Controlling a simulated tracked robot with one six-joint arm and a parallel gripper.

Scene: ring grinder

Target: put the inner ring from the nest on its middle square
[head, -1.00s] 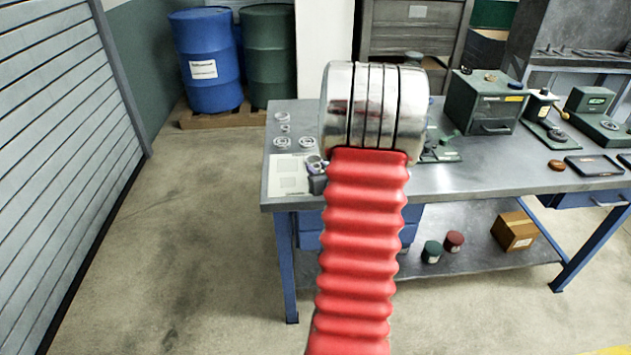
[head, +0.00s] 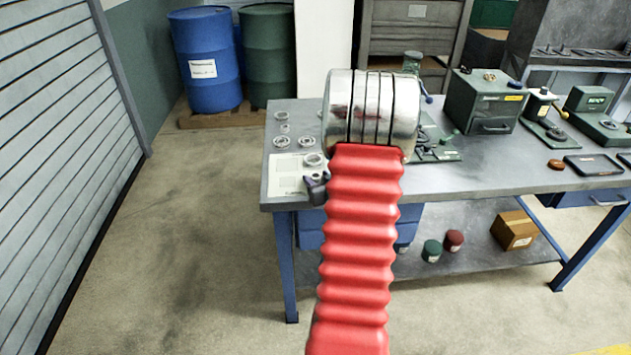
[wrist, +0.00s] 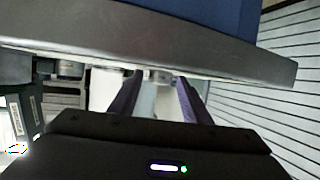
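My gripper (head: 316,188) is at the bench's front left edge, partly hidden by my arm in the head view. In the wrist view its two purple fingers (wrist: 160,90) stand apart, with a small greyish thing between or just beyond their tips. I cannot tell whether they touch it. A pale sheet with squares (head: 287,176) lies at the bench's front left corner, left of my gripper. I cannot tell which part is the nest.
The grey bench (head: 480,172) carries a green box (head: 482,100), small green devices and dark trays to the right. Its thick front edge (wrist: 130,40) crosses the wrist view close to my fingers. Barrels (head: 206,60) stand behind. The floor left of the bench is clear.

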